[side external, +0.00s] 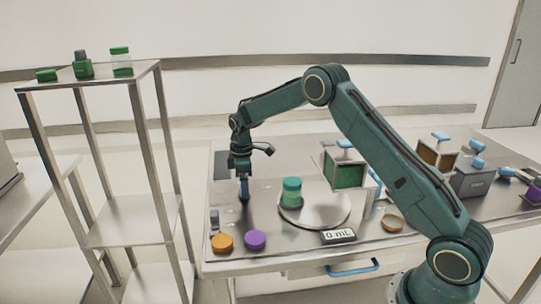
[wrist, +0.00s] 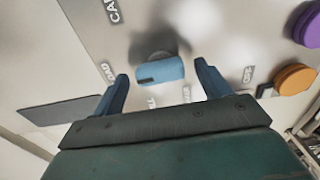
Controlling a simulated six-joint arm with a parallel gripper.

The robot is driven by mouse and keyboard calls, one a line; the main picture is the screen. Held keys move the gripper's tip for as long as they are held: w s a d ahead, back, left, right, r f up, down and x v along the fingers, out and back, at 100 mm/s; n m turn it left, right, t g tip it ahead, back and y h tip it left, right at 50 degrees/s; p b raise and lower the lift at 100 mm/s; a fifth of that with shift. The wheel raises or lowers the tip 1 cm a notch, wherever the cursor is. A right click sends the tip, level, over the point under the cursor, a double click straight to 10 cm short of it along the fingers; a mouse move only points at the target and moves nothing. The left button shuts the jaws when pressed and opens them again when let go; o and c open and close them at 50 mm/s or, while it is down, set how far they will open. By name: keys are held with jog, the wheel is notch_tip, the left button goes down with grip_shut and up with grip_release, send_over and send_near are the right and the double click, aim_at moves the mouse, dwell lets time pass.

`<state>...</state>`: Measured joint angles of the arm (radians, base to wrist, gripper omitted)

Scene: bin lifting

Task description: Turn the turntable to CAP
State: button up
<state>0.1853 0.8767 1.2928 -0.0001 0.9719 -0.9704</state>
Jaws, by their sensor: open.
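The turntable (side external: 335,213) is a round pale metal disc on the table, with a green-lidded jar (side external: 291,191) standing on it. In the wrist view a blue knob (wrist: 160,71) on a round grey base has a dark mark near its left end. My gripper (side external: 244,198) points down at the table's left part. In the wrist view its open fingers (wrist: 162,72) are on either side of the knob, with gaps visible.
An orange cap (side external: 222,242) and a purple cap (side external: 255,240) lie in front of my gripper. A display reading 0 mL (side external: 338,236) stands before the turntable. A green box (side external: 349,175) is behind it. A metal shelf (side external: 98,80) stands left.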

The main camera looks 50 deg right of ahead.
jog(key=shift+f, duration=0.15)
jog(key=c, duration=1)
jog(key=shift+m, duration=0.5)
jog(key=m, duration=0.5)
jog(key=shift+s, duration=0.1)
jog(key=m, duration=0.7)
